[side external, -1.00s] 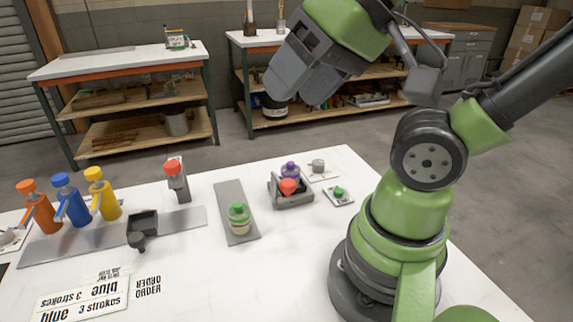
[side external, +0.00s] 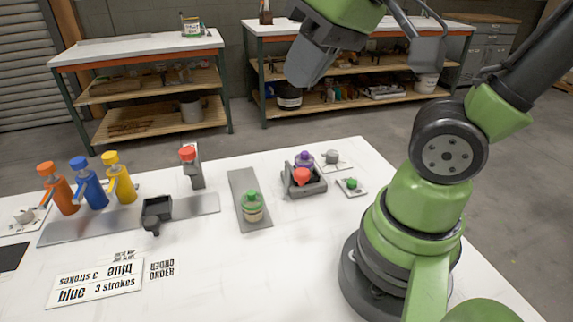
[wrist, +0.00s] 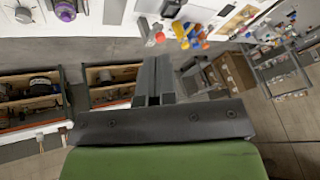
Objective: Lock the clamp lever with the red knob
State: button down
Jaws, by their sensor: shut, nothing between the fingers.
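A grey holder (side external: 305,189) stands at the back right of the white table. A red knob (side external: 302,176) is at its front, beside a purple-capped item (side external: 304,160). Whether its lever is locked cannot be told. An upright grey post with a red top (side external: 188,154) stands further left. It appears as a small grey-and-red piece (wrist: 159,38) in the wrist view. My gripper (side external: 302,76) is high above the table's back edge, clear of everything. Its fingers (wrist: 153,62) are together and empty. The purple cap (wrist: 65,11) shows top left in the wrist view; the holder's red knob is not visible there.
Orange, blue and yellow bottles (side external: 89,185) stand on the left by a metal strip (side external: 75,232). A black tray (side external: 157,210) is near its right end. A green-capped jar (side external: 252,206) sits on a grey plate (side external: 240,185). Printed cards (side external: 95,285) lie in front. Shelved benches are behind.

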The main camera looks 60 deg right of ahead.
jog(key=w+d+f+n+g+h, duration=0.2)
jog(key=w+f+n+g+h, duration=0.2)
jog(key=w+f+n+g, duration=0.5)
jog(key=w+f+n, duration=0.1)
jog(key=w+f, duration=0.1)
jog(key=w, duration=0.2)
jog(key=shift+d, duration=0.2)
jog(key=shift+f, duration=0.15)
jog(key=x, duration=0.9)
jog(key=shift+s+d+f, duration=0.25)
jog(key=shift+f, duration=0.05)
jog(key=s+d, duration=0.2)
jog(key=s, duration=0.1)
jog(key=shift+d, duration=0.25)
jog(key=shift+s+n+h, duration=0.2)
jog(key=shift+n+h, duration=0.2)
jog(key=shift+n, duration=0.4)
